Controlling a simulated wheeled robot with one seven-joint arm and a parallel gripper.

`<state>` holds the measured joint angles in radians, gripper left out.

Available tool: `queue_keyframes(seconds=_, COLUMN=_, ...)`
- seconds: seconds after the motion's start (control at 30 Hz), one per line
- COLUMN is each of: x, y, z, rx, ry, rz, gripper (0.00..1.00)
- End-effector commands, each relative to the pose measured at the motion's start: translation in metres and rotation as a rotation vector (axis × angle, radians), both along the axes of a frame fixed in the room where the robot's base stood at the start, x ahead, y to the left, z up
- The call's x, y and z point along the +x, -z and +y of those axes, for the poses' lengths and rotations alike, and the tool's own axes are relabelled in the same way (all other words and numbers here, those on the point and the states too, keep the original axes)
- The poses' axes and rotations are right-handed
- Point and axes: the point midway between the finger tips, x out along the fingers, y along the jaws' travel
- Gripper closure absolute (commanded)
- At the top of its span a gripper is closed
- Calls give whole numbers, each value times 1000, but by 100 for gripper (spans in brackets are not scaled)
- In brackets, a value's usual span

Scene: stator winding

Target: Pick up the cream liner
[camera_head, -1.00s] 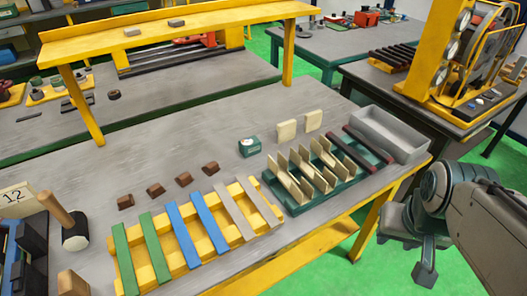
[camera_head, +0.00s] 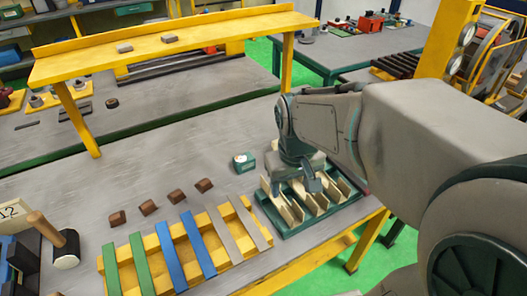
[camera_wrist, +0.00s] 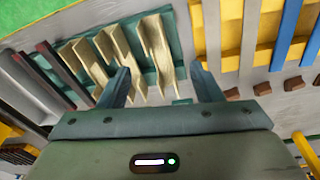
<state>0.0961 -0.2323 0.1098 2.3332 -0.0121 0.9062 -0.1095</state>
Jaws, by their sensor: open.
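Several cream liners (camera_head: 290,208) stand in slots of a green rack (camera_head: 290,232) on the workbench. They are thin, folded upright pieces. In the wrist view the cream liners (camera_wrist: 157,50) lie ahead of my gripper (camera_wrist: 160,70), whose two fingers are spread apart with nothing held between them. The liner nearest the yellow rack is roughly in line with the gap between the fingers. I cannot tell the exact height above the liners.
A yellow rack (camera_head: 190,248) with green, blue and grey strips stands left of the green rack. Several brown blocks (camera_head: 204,185) and a small green box (camera_head: 244,162) lie behind. Dark red bars (camera_wrist: 55,68) and a grey tray (camera_wrist: 22,92) show in the wrist view.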

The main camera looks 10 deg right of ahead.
Motion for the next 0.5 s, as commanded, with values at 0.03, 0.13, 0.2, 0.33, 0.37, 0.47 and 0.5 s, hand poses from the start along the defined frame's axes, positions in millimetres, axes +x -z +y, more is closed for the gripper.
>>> queue_keyframes(seconds=0.03, x=13, y=-9, z=1, rx=-2, ry=-26, rz=29, gripper=41)
queue_keyframes(seconds=0.13, x=35, y=-11, z=3, rx=0, ry=-82, rz=72, gripper=41)
queue_keyframes(seconds=0.2, x=48, y=-10, z=3, rx=5, ry=-115, rz=95, gripper=41)
queue_keyframes(seconds=0.33, x=65, y=-7, z=3, rx=14, ry=-154, rz=124, gripper=41)
queue_keyframes(seconds=0.37, x=67, y=-6, z=3, rx=17, ry=-160, rz=128, gripper=41)
queue_keyframes(seconds=0.47, x=72, y=-2, z=3, rx=21, ry=-172, rz=136, gripper=41)
queue_keyframes(seconds=0.5, x=73, y=3, z=3, rx=22, ry=-174, rz=139, gripper=41)
